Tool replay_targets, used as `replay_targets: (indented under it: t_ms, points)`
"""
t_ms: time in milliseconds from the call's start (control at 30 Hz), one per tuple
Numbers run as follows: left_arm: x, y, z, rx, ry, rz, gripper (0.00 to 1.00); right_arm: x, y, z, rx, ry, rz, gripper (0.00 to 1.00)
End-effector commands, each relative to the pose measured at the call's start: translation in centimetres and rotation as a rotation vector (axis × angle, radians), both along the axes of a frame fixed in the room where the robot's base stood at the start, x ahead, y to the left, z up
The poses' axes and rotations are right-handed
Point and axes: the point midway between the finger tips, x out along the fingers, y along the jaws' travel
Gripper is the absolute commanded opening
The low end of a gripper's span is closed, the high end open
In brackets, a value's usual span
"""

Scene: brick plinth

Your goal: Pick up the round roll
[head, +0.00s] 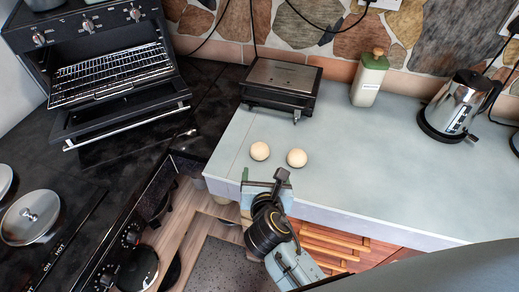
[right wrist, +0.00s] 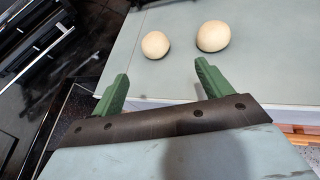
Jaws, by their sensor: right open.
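Two pale round rolls sit apart on the grey-blue counter, near its front edge. The left roll (head: 260,151) and the right roll (head: 297,158) look alike; they also show in the right wrist view as the left roll (right wrist: 156,45) and the right roll (right wrist: 213,36). My right gripper (head: 265,178) is at the counter's front edge, just short of the rolls. Its green fingers (right wrist: 157,87) are spread wide with nothing between them, and both rolls lie beyond the fingertips. My left gripper is not in view.
The counter (head: 400,170) is clear to the right of the rolls. Behind stand a black and silver appliance (head: 283,83), a white canister (head: 368,82) and a kettle (head: 452,108). An open oven (head: 110,75) and a pot lid (head: 30,217) are at left.

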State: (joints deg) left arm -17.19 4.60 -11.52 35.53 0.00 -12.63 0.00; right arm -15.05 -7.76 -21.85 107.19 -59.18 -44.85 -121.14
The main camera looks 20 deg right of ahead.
Motion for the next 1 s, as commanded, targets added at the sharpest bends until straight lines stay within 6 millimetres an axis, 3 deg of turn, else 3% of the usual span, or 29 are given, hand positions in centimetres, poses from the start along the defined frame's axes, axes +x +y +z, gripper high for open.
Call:
replay_targets:
  t_ms: [167, 500, 767, 1000]
  points:
    - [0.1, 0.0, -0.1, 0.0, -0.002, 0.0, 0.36, 1.4, 0.9, 0.1, -0.109, -0.007, 0.068, 0.78]
    - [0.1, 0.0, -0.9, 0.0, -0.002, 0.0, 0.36, 6.8, -0.6, -2.3, -0.11, -0.005, 0.068, 0.78]
    - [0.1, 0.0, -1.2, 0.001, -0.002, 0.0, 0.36, 8.5, -1.1, -3.2, -0.108, -0.005, 0.067, 0.78]
    - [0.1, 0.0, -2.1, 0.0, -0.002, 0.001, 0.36, 11.4, -2.0, -4.9, -0.108, -0.005, 0.067, 0.78]
